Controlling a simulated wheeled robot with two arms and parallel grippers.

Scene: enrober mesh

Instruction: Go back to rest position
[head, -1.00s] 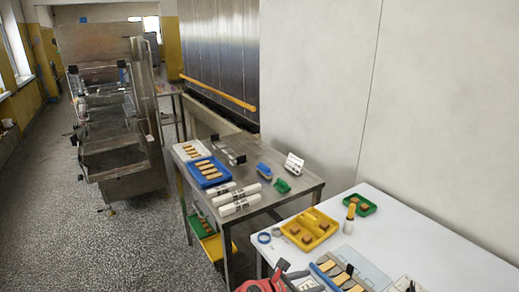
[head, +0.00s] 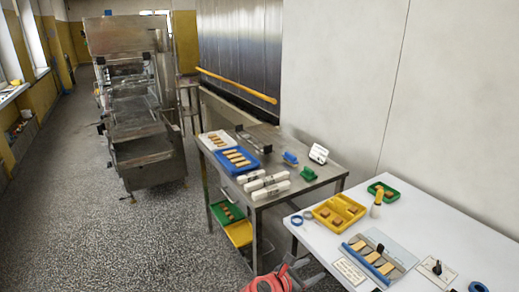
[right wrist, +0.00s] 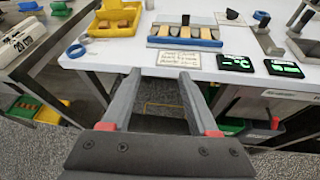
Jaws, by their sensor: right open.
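My right gripper (head: 278,282) shows at the bottom edge of the head view as red and grey parts, just off the near left corner of the white table (head: 440,225). In the right wrist view, my right gripper (right wrist: 160,76) has its two grey fingers spread apart with nothing between them. Its fingers point toward the front edge of the white table (right wrist: 128,54), with floor showing between them. My left gripper is in neither view.
A steel table (head: 325,178) bears a blue tray (head: 255,165) and white packs. The white table bears a yellow tray (head: 338,224), a green tray (head: 377,187) and a blue ring (head: 296,220). A steel machine (head: 150,150) stands farther back. Floor (head: 70,220) on the left is clear.

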